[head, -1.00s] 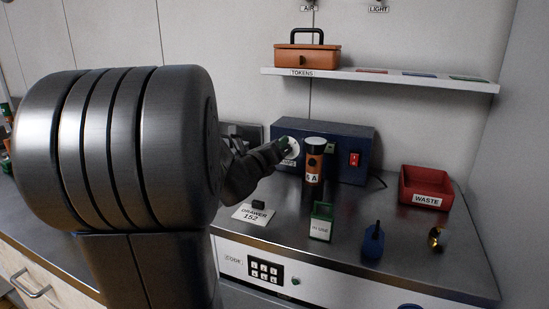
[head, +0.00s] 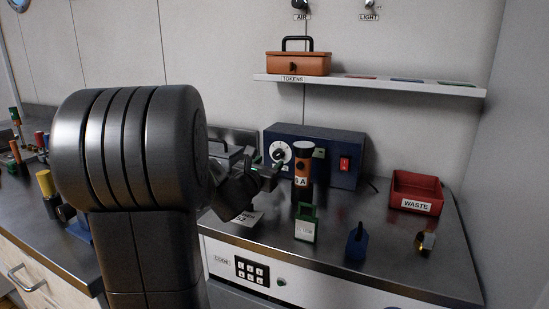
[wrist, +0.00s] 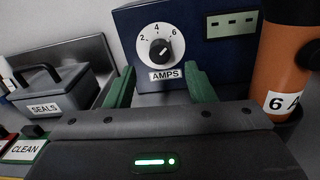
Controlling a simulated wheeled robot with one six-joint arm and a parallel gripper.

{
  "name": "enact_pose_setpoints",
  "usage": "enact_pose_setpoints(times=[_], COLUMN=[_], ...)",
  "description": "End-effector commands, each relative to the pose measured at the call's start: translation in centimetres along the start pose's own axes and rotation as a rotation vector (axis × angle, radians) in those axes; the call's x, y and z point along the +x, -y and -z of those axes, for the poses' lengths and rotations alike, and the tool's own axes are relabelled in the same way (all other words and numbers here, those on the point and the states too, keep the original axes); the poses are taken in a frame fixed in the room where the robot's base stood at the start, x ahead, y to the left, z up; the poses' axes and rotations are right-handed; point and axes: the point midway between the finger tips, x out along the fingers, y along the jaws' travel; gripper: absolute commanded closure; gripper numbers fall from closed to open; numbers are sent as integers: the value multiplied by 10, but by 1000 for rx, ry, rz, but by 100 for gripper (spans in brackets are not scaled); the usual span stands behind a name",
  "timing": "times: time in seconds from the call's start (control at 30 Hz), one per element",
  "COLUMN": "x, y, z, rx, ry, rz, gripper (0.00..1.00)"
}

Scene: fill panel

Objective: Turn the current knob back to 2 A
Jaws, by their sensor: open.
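The current knob (wrist: 160,52) is black on a white dial marked 2, 4 and 6, above an AMPS label. Its pointer seems to lean up and right, toward 6, but it is small. In the head view the dial (head: 280,152) is on the left of the blue power unit (head: 327,140). My gripper (wrist: 160,88) is open and empty, its green-padded fingers apart below the dial in the wrist view. In the head view my gripper (head: 271,172) is in front of the unit, clear of the knob.
An orange and black cylinder (head: 303,163) labelled 6 A stands close right of the dial. A grey SEALS box (wrist: 50,90) is at the left. A green-framed holder (head: 306,223), a blue tool (head: 357,243) and a red WASTE bin (head: 417,191) stand on the bench to the right.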

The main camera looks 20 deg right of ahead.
Motion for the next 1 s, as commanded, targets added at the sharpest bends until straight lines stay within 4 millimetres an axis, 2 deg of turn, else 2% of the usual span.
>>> enact_pose_setpoints(times=[0.1,0.3,0.47,0.73,0.93,0.97,1.0], x=[23,48,56,57,57,57,57], y=[0,0,0,0,0,0,0], z=[0,0,0,0,0,0,0], rx=[0,-1,0,0,0,0,0], ry=[-2,-2,0,0,0,0,0], rz=[1,0,0,-1,-1,-1,-1], gripper=[51,51,51,51,90,96,96])
